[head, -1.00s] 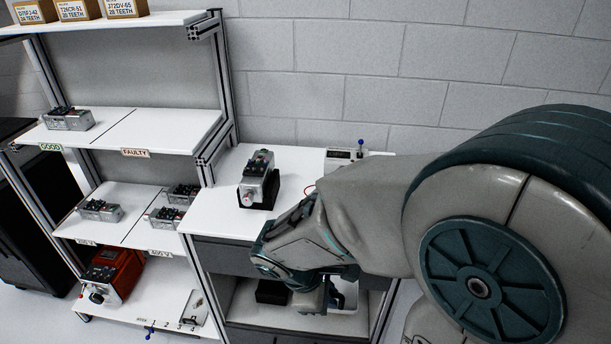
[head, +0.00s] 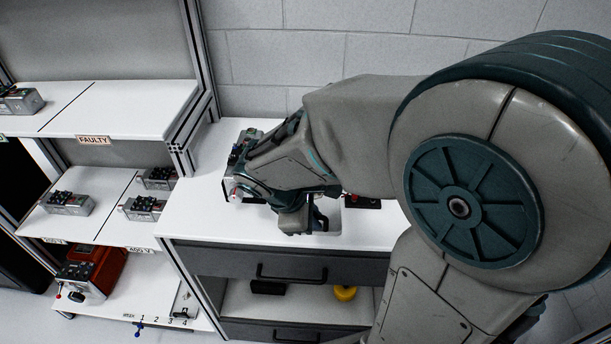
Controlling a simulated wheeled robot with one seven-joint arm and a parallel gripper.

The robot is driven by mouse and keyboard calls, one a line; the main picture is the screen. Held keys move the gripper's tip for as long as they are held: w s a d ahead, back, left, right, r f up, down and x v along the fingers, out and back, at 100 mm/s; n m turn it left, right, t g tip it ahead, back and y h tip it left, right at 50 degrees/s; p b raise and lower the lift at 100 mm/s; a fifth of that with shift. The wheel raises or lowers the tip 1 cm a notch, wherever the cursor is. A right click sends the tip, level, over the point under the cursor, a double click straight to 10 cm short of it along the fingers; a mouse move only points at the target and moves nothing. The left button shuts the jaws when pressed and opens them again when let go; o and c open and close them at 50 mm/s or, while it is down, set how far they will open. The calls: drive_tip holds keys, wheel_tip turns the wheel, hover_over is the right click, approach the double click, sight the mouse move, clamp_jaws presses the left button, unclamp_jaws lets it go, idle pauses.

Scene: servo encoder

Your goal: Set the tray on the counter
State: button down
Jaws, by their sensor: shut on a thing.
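My gripper (head: 306,226) is over the front part of the white counter (head: 200,212), pointing down and shut. What it grips is largely hidden by the gripper and arm. I take it to be the tray, but its outline is not clear. A dark piece with some red (head: 362,202) shows just right of the gripper, partly covered by my arm. I cannot tell whether it belongs to the tray or stands on the counter. Whether the held thing touches the counter is also unclear.
A grey device (head: 240,165) stands on the counter left of my gripper, close to my arm. Below are a drawer (head: 290,268) and an open bay with a black block (head: 268,287) and a yellow object (head: 345,293). A shelf rack (head: 120,110) with several devices stands left.

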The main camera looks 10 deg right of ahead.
sight(323, 202)
drive_tip(key=w+b, duration=0.1)
drive_tip(key=w, duration=0.1)
drive_tip(key=w+d+b, duration=0.1)
drive_tip(key=w+b, duration=0.1)
drive_tip(key=w+f+b, duration=0.1)
drive_tip(key=w, duration=0.1)
drive_tip(key=shift+d+b, duration=0.4)
drive_tip(key=shift+w+d+r+t+b, duration=0.1)
drive_tip(key=shift+w+d+t+b, duration=0.2)
drive_tip(key=shift+w+b, duration=0.15)
wheel_tip(323, 202, down, 10)
drive_tip(key=shift+w+r, duration=0.1)
drive_tip(key=shift+r, duration=0.1)
drive_tip(key=shift+f+b, duration=0.2)
drive_tip(key=shift+b, duration=0.2)
drive_tip(key=c, duration=1.5)
unclamp_jaws()
drive_tip(key=shift+r, duration=0.1)
